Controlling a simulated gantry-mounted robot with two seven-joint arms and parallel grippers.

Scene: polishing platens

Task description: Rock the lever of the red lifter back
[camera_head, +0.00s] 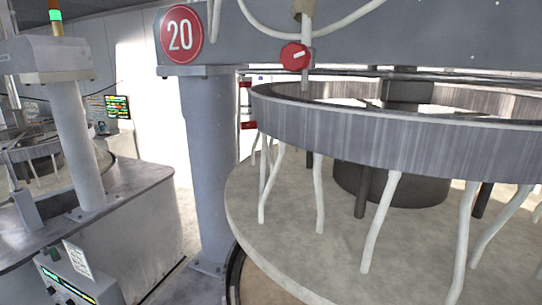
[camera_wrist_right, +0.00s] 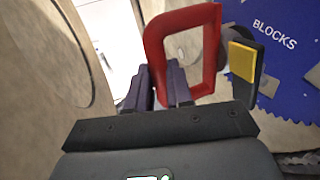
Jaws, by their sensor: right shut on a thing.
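The red lifter (camera_wrist_right: 183,20) shows in the right wrist view as a red loop-shaped frame, tilted, with an open middle. My right gripper (camera_wrist_right: 160,85) has its two dark purple fingers shut on the left side bar of this red loop; the fingers hide part of that bar. A dark block with a yellow face (camera_wrist_right: 242,62) sits just right of the loop; I cannot tell whether it is the lever. Neither the lifter nor either gripper can be made out in the head view.
A blue jagged-edged sheet marked "BLOCKS" (camera_wrist_right: 275,30) lies right of the loop. In the head view, a grey ring (camera_head: 370,140) hangs over a pale round platen (camera_head: 300,225).

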